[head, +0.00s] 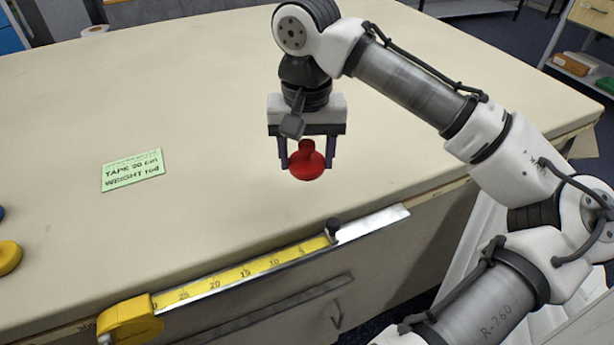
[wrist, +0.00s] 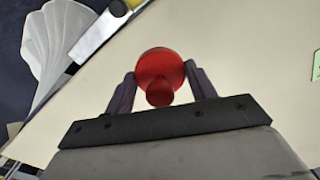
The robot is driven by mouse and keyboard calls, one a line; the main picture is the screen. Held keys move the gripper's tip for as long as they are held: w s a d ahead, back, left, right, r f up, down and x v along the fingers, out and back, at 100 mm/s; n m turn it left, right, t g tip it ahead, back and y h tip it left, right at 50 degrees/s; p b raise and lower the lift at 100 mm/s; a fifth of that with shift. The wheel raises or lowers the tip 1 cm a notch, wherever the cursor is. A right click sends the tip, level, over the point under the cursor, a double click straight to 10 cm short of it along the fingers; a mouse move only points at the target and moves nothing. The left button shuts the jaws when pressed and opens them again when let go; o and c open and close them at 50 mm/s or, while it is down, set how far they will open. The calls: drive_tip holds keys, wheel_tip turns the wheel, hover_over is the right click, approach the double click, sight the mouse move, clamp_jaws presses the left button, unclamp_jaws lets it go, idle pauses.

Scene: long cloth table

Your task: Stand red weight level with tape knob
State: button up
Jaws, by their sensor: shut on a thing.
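The red weight (head: 307,164) is a round disc with a narrower knob on top. My gripper (head: 307,158) is shut on it, with one dark finger on each side. In the wrist view the red weight (wrist: 160,72) sits between the two fingers (wrist: 160,88). I cannot tell whether its base touches the cloth. The yellow tape (head: 235,274) lies along the table's front edge, pulled out of its yellow case (head: 130,322) at the left. The black tape knob (head: 333,226) stands at the tape's right end, nearer the front edge and slightly right of the weight.
A green card (head: 132,170) reading "TAPE 20 cm, WEIGHT red" lies on the left of the table. A yellow weight (head: 8,257) and part of a blue one show at the left picture edge. The cloth around my gripper is clear. A metal rail (head: 375,222) runs along the front edge.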

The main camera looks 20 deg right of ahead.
sight(307, 143)
drive_tip(key=shift+f, duration=2.75)
drive_tip(key=shift+f, duration=0.1)
drive_tip(key=o, duration=1.3)
wheel_tip(307, 143, up, 12)
drive_tip(key=shift+r, duration=0.15)
